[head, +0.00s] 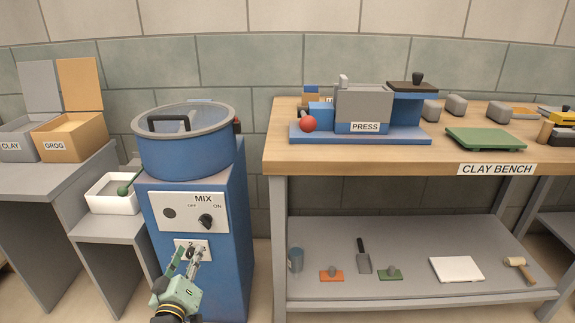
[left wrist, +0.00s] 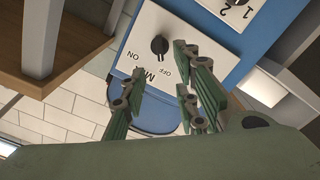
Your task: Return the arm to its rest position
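My left gripper (head: 188,259) is in front of the blue mixer (head: 231,240), low by the small white plate under its MIX panel (head: 178,200). In the left wrist view the gripper (left wrist: 161,72) has its fingers spread apart with nothing between them. The black MIX knob (head: 206,221) is above the gripper in the head view; the knob also shows in the left wrist view (left wrist: 160,45), apart from the fingers. The small plate (left wrist: 232,8) carries a 1 and a 2 and is partly hidden behind the gripper in the head view. My right gripper is not in view.
A lidded drum (head: 186,153) tops the mixer. A white tray (head: 111,202) with a green-headed tool stands left of it. The clay bench (head: 285,155) at right bears a press (head: 378,107); its lower shelf (head: 420,297) holds tools. Open clay and grog boxes stand at left.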

